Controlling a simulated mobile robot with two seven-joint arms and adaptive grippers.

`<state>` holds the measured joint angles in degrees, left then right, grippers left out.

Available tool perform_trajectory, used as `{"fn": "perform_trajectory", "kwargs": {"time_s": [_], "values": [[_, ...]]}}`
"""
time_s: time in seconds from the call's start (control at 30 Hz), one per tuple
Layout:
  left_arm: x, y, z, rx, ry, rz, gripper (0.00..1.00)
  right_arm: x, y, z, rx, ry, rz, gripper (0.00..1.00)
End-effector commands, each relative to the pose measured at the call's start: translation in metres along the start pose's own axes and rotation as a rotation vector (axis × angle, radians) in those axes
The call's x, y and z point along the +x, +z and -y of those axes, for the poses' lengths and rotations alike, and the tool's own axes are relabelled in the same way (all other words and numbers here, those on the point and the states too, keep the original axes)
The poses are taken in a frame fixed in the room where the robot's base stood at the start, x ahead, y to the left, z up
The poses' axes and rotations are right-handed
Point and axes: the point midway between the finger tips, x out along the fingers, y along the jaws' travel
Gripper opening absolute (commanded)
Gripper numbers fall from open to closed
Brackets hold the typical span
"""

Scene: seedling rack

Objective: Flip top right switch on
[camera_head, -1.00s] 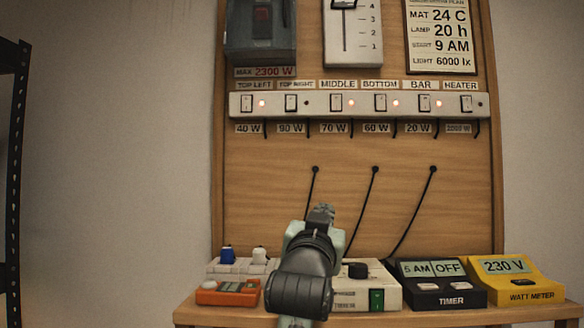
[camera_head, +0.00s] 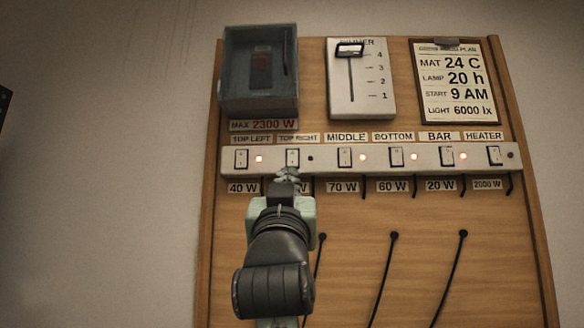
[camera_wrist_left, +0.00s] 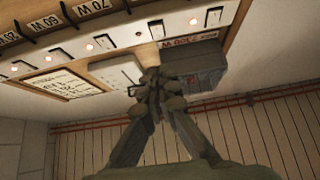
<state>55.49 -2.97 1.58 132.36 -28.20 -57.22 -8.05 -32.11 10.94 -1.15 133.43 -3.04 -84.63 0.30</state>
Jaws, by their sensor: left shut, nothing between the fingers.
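The top right switch (camera_head: 292,158) is a white rocker on the white switch strip (camera_head: 222,160), second from the left. The small lamp (camera_head: 310,158) beside it is dark. It also shows in the left wrist view (camera_wrist_left: 157,29), where the picture is turned roughly upside down. My left gripper (camera_head: 287,175) is shut and empty, its tips just below the top right switch, covering part of its watt label. Whether they touch the switch I cannot tell. In the left wrist view the shut fingertips (camera_wrist_left: 160,80) overlap the grey box. My right gripper is not in view.
The top left switch (camera_head: 241,158) and middle switch (camera_head: 345,157) flank it, with red lamps lit. A grey box (camera_head: 260,72), a dimmer (camera_head: 361,80) and a plan card (camera_head: 458,82) hang above. Black cords (camera_head: 386,275) run down the wooden board.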

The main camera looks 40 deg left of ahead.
Motion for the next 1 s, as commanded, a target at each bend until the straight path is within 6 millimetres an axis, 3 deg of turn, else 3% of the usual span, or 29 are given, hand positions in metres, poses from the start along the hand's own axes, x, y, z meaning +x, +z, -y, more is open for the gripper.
{"fn": "perform_trajectory", "kwargs": {"time_s": [0.13, 0.2, 0.53, 0.7, 1.0], "values": [[0.019, -0.002, 0.000, 0.002, 0.000, 0.000, 0.00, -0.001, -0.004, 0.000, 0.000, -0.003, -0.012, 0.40], [0.033, -0.002, 0.000, 0.003, -0.001, 0.001, 0.00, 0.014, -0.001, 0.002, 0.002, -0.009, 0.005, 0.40], [0.103, -0.002, 0.001, 0.001, -0.001, 0.002, 0.00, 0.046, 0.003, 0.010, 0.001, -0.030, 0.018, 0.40], [0.118, 0.020, 0.000, 0.002, -0.001, 0.003, 0.00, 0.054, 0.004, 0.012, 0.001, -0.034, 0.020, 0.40], [0.126, 0.029, 0.001, 0.001, -0.001, 0.000, 0.00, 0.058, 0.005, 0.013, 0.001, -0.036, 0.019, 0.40]]}}
